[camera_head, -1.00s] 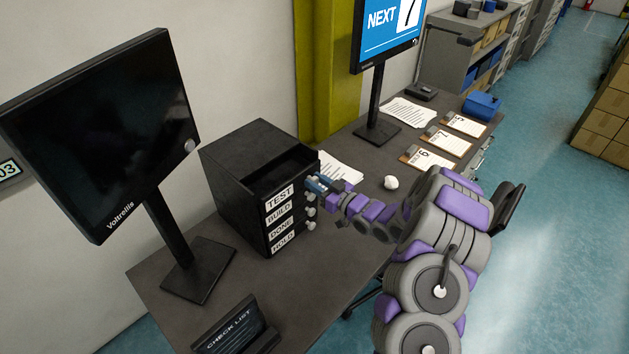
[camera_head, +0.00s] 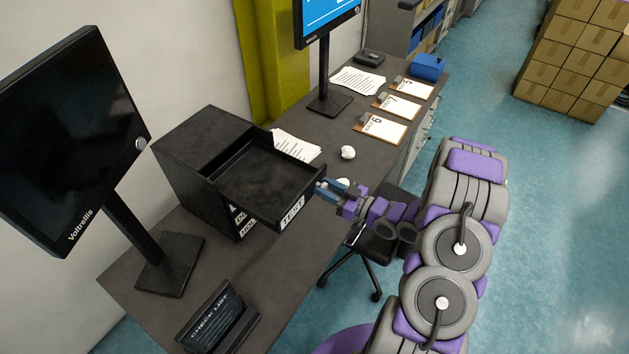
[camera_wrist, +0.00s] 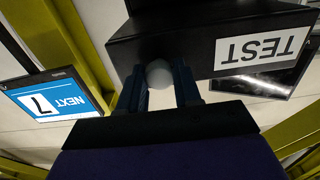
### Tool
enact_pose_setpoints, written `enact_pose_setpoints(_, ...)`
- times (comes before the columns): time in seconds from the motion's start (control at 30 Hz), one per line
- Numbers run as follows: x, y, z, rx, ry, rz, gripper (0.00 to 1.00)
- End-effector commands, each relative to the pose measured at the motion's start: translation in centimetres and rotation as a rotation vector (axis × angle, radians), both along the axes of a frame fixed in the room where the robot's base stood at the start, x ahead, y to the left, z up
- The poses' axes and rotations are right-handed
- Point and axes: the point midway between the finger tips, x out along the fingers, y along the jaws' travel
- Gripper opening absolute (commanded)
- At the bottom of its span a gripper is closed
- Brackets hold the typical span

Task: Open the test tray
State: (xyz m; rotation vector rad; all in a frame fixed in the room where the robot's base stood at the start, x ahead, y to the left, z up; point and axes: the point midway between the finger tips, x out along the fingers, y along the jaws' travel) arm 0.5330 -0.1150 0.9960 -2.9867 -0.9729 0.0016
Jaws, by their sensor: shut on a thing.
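The black drawer unit (camera_head: 178,145) stands on the desk. Its top tray, the test tray (camera_head: 262,176), is slid far out and looks empty. The tray's front carries a white TEST label (camera_head: 292,212), which shows upside down in the wrist view (camera_wrist: 262,47). My gripper (camera_head: 322,187) is at the right end of the tray's front. In the wrist view its two blue fingers (camera_wrist: 159,85) are shut on the round pale knob (camera_wrist: 159,73) of the tray. The labels of the lower trays are partly hidden under the pulled-out tray.
A dark monitor (camera_head: 68,135) stands left of the unit and a CHECK LIST stand (camera_head: 217,318) is at the front. Papers (camera_head: 297,146), clipboards (camera_head: 381,128) and a white round object (camera_head: 347,152) lie on the right of the desk. A chair (camera_head: 378,250) stands below the desk edge.

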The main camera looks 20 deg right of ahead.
Motion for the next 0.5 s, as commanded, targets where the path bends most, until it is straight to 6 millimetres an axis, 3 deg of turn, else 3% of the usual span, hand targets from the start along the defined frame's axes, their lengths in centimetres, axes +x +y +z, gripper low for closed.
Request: enact_pose_setpoints(0.5,-0.99,-0.99,0.16,0.001,-0.004,-0.006,0.0)
